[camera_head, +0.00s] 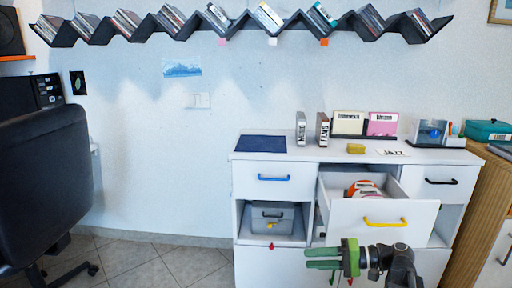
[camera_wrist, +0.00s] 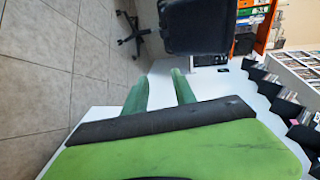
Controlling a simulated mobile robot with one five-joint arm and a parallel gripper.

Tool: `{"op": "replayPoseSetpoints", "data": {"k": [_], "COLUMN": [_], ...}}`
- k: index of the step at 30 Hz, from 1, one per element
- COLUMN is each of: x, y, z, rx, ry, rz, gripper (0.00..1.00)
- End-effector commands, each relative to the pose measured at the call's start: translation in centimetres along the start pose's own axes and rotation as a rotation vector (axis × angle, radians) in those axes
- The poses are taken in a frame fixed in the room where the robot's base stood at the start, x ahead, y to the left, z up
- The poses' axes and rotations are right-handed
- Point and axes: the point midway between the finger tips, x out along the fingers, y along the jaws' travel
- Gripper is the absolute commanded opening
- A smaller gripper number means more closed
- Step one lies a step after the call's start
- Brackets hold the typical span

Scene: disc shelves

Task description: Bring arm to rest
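My gripper (camera_head: 308,258) shows in the head view at the lower right, in front of the white cabinet (camera_head: 243,221). Its green fingers point left and lie level. In the wrist view my gripper (camera_wrist: 161,75) has its two fingers apart with nothing between them. The open drawer (camera_head: 370,213) with a yellow handle is just above and behind my arm in the head view. Orange-and-white items (camera_head: 364,189) lie in that drawer. My gripper appears apart from the cabinet, though the exact distance cannot be told.
A black office chair (camera_head: 45,185) stands at the left. The cabinet top carries boxes, a yellow block (camera_head: 355,148) and a dark blue mat (camera_head: 261,144). A grey box (camera_head: 273,216) sits in the open compartment. A zigzag shelf (camera_head: 233,28) hangs above. Tiled floor left of the cabinet is clear.

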Motion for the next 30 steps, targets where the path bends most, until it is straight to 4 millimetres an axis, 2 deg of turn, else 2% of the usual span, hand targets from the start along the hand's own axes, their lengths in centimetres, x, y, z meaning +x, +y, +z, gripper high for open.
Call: {"op": "replayPoseSetpoints", "data": {"k": [1, 4, 6, 9, 11, 14, 18, 20, 21, 26, 30], "x": [3.5, 9.3, 12.4, 14.4, 14.2, 12.0, 6.9, 4.7, 4.3, 3.4, 2.5], "y": [0.6, 3.4, 5.8, 9.5, 11.3, 13.9, 16.5, 17.1, 15.0, 10.4, 5.9], "z": [1.2, 3.7, 5.7, 7.6, 8.0, 7.5, 5.6, 4.6, 4.3, 4.1, 3.9], "rx": [0.001, -0.004, -0.024, -0.069, -0.096, -0.132, -0.158, -0.174, -0.171, -0.169, -0.169], "ry": [-0.064, -0.177, -0.247, -0.311, -0.323, -0.31, -0.248, -0.216, -0.204, -0.207, -0.208], "rz": [0.07, 0.262, 0.424, 0.675, 0.81, 1.01, 1.258, 1.357, 1.356, 1.352, 1.351], "gripper": [0.33, 0.33, 0.33, 0.33, 0.33, 0.33, 0.33, 0.33, 0.33, 0.33, 0.33]}}
